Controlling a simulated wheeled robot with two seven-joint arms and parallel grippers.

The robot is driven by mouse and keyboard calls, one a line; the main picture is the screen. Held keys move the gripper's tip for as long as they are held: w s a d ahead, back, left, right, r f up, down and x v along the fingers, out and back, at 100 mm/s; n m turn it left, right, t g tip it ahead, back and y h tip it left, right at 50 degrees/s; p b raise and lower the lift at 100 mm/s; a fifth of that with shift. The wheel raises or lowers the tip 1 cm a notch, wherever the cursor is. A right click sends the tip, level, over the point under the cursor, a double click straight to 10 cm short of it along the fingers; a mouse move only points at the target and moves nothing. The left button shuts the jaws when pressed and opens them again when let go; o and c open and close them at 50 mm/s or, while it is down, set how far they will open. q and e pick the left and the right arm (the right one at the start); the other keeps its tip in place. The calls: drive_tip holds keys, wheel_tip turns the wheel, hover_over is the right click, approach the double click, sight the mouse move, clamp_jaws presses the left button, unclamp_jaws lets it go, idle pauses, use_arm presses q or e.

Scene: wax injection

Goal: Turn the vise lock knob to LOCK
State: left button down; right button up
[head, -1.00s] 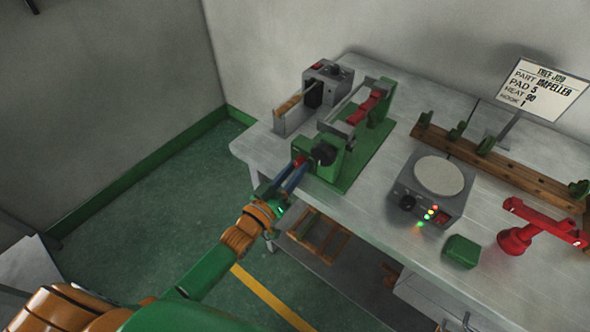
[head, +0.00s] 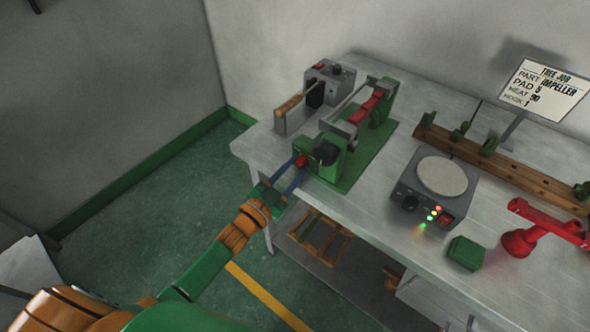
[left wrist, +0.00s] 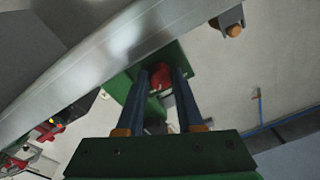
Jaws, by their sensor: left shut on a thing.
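The green vise (head: 330,165) stands at the left front corner of the bench on a green base plate. A red knob (head: 302,160) sits on its near end; it also shows in the left wrist view (left wrist: 160,77). A black round knob (head: 327,154) is on the vise just behind it. My left gripper (head: 296,170) reaches in from the front left, its blue fingers on both sides of the red knob and shut on it. No LOCK marking is readable. My right gripper is not in view.
A grey box with a tool holder (head: 328,84) stands behind the vise. To the right are a round-topped heater (head: 441,176), a green block (head: 465,252), a red stand (head: 520,240), a wooden rack (head: 500,165) and a job sign (head: 543,88).

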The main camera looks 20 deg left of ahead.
use_arm(q)
drive_tip(key=shift+m, duration=1.1)
drive_tip(key=c, duration=0.5)
unclamp_jaws()
drive_tip(key=shift+c, duration=0.2)
drive_tip(key=shift+s, duration=0.1)
drive_tip(key=v, duration=0.7)
drive_tip(key=shift+b, duration=0.3)
